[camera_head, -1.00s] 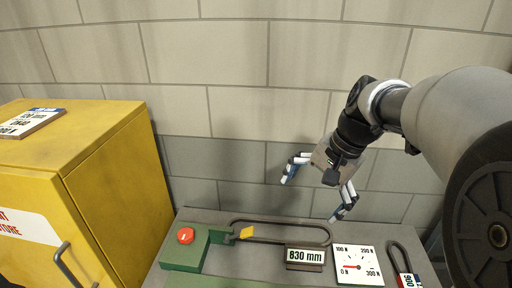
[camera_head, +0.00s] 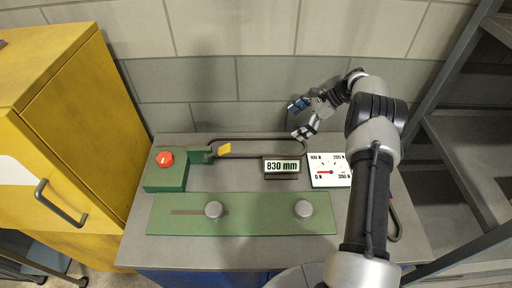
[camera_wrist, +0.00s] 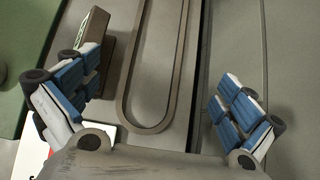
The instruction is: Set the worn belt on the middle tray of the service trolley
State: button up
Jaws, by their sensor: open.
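A dark belt loop (camera_head: 262,139) lies along the back of the grey bench in the head view, with a yellow tag (camera_head: 224,148) at its left end. Its rounded right end (camera_wrist: 152,129) shows large in the wrist view. My gripper (camera_head: 301,119) is open and empty near that right end. In the wrist view one finger is on either side of the loop end, apart from it. A second belt (camera_head: 395,222) at the bench's right is mostly hidden by my arm. I cannot make out a tray of the service trolley for sure.
The bench (camera_head: 240,258) holds a green block with a red knob (camera_head: 165,158), an 830 mm sign (camera_head: 282,166), a force dial (camera_head: 327,170) and a green plate with two knobs (camera_head: 260,220). A yellow cabinet (camera_head: 60,130) stands left, grey shelving (camera_head: 455,150) right.

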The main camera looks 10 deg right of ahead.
jog(key=b+x, duration=0.1)
jog(key=x, duration=1)
jog(key=shift+a, duration=0.1)
jog(key=shift+a+r+b+x, duration=0.1)
jog(key=shift+a+b+x, duration=0.05)
jog(key=shift+x, duration=0.75)
jog(key=shift+a+r+b+x, duration=0.1)
jog(key=shift+r+x, duration=0.05)
jog(key=shift+x, duration=0.75)
jog(key=shift+a+r+b+x, duration=0.1)
jog(key=shift+a+b+x, duration=0.05)
jog(key=shift+x, duration=0.75)
jog(key=shift+s, duration=0.1)
jog(key=shift+c, duration=0.6)
jog(key=c, duration=1)
jog(key=shift+o, duration=0.2)
jog(key=shift+r, duration=0.15)
